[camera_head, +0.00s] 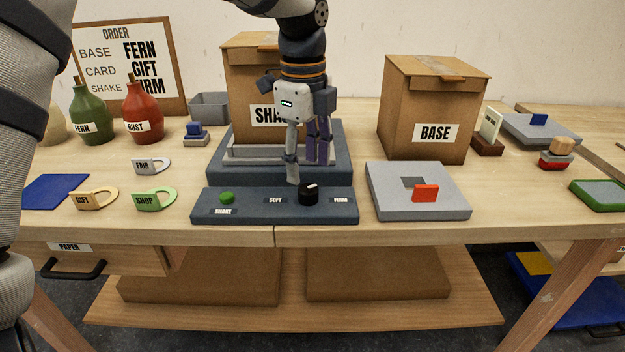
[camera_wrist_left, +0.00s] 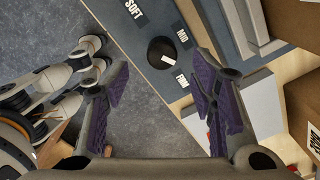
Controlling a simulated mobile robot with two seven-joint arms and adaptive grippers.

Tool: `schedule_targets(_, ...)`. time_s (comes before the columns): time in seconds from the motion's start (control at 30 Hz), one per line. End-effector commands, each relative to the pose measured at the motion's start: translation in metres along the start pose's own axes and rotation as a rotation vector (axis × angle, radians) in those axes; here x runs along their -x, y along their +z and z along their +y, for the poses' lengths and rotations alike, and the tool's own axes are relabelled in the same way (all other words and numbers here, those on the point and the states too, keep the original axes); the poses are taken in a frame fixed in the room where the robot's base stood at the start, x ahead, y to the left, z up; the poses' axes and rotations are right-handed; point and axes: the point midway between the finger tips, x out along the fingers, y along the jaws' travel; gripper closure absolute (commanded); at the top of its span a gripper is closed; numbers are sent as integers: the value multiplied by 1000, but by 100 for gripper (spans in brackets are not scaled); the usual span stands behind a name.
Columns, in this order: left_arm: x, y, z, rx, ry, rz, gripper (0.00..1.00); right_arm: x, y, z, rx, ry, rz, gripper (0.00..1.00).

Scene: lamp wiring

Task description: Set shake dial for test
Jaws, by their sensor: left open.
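The shake dial is a round black knob (camera_head: 308,195) with a white pointer mark, on a dark blue-grey panel (camera_head: 250,211). The panel has a SOFT label (camera_head: 275,200) to the left of the knob and a FIRM label (camera_head: 340,200) to its right. A MID label (camera_wrist_left: 182,36) shows in the left wrist view. There the white mark on the knob (camera_wrist_left: 161,52) seems to lie between MID and FIRM. My left gripper (camera_head: 306,168) points down just above and behind the knob, open and empty. Its fingers (camera_wrist_left: 160,75) are spread apart in the left wrist view. My right gripper is not in view.
A green button (camera_head: 227,197) sits at the panel's left, above a SHAKE label. The order board (camera_head: 128,65) reads fern, gift and firm. A cardboard box marked SHAKE (camera_head: 240,90) stands behind my gripper. A grey plate with a red block (camera_head: 425,193) lies right of the panel.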

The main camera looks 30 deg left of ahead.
Motion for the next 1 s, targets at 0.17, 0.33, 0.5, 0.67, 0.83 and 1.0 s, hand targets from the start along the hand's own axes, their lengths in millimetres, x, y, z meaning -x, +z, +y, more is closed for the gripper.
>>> schedule_targets(0.17, -38, 0, 0, 0, 4, 0, 49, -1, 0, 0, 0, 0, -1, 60)
schedule_targets(0.33, -51, 0, 0, 1, 2, 0, 49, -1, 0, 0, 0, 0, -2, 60)
schedule_targets(0.5, -51, 0, 0, 2, 1, 0, 49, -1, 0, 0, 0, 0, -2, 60)
schedule_targets(0.67, -51, 0, 0, 2, 0, 1, 72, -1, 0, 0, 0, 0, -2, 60)
schedule_targets(0.83, -51, 0, 0, 2, 1, 1, 97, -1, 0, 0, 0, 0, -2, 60)
schedule_targets(1.0, -51, 0, 0, 11, 0, 0, 98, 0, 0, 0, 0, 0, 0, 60)
